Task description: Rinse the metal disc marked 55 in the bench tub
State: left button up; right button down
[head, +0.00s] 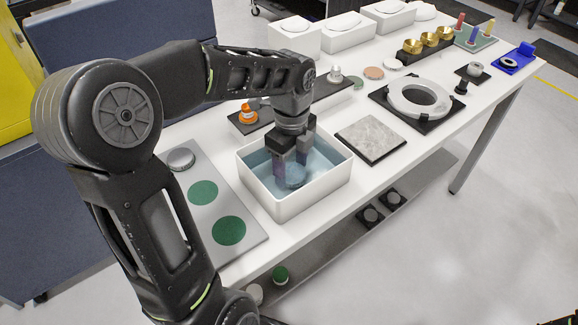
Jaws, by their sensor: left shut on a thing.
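The white rectangular bench tub (268,205) stands near the front of the bench and holds bluish water. My left gripper (293,162) reaches down into the tub, fingers pointing down into the water. It is shut on a round disc (296,178) that shows blue-grey at the fingertips, low inside the tub. The fingers and water partly hide the disc, and no marking can be read on it. Another grey metal disc (181,158) lies on the grey plate left of the tub; its marking cannot be read either.
The grey plate (243,252) beside the tub carries green round pads (229,230). A stone slab (370,139) lies right of the tub, with a ring fixture (418,97) beyond. A dark tray with an orange-collared piece (248,116) sits behind the tub. White boxes (294,37) line the back.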

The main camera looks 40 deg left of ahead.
pick_arm(q)
jog(key=shift+w+d, duration=0.1)
jog(key=shift+w, duration=0.3)
notch_tip(320, 180, up, 10)
jog(key=p, duration=0.8)
jog(key=shift+p, duration=0.3)
dwell(1.3)
notch_tip(320, 180, up, 4)
jog(key=shift+p, duration=1.2)
